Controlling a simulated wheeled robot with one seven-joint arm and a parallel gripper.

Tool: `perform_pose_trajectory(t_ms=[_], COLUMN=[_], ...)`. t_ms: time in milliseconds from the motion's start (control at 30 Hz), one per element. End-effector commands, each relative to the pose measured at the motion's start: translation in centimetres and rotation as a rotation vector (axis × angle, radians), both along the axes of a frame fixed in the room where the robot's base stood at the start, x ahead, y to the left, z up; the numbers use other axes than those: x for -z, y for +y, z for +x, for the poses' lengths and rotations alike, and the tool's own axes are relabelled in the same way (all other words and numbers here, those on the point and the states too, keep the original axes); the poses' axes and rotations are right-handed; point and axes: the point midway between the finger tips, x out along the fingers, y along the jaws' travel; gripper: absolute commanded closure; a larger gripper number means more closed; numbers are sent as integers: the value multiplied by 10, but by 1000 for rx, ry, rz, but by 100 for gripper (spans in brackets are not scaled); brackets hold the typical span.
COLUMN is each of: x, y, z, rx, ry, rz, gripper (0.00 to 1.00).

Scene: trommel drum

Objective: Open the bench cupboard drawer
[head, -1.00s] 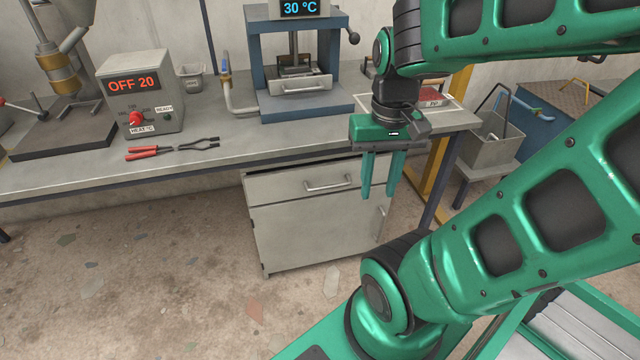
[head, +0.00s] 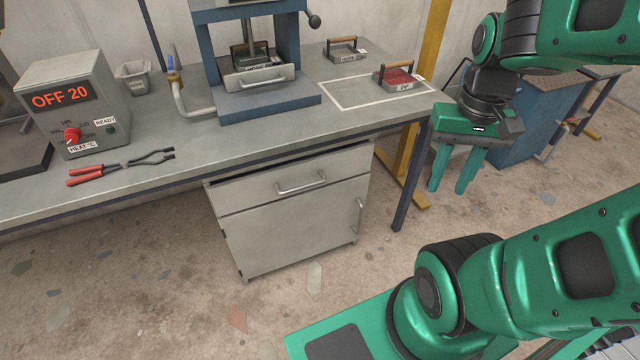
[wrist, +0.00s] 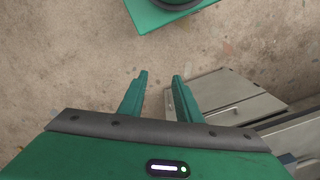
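The grey bench cupboard (head: 288,240) stands under the bench, with a drawer (head: 245,192) at its top and a door below. The drawer looks shut, with a dark gap above its front. Its bar handle (head: 302,184) runs across the front. My gripper (head: 453,188) hangs with fingers down, to the right of the cupboard and beyond the bench leg. It is open and empty, apart from the handle. In the wrist view, the gripper fingers (wrist: 158,82) are spread over the floor, and the cupboard (wrist: 235,100) shows to their right.
Floor before the cupboard is mostly clear.

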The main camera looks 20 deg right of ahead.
Motion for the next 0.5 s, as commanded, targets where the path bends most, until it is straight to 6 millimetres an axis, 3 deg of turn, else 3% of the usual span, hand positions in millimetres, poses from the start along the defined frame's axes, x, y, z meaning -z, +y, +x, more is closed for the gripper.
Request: perform_pose_trajectory(t_ms=[500], x=[-3], y=[-1], z=[-7], rx=[-10], ry=[-1], rz=[-4], gripper=[69])
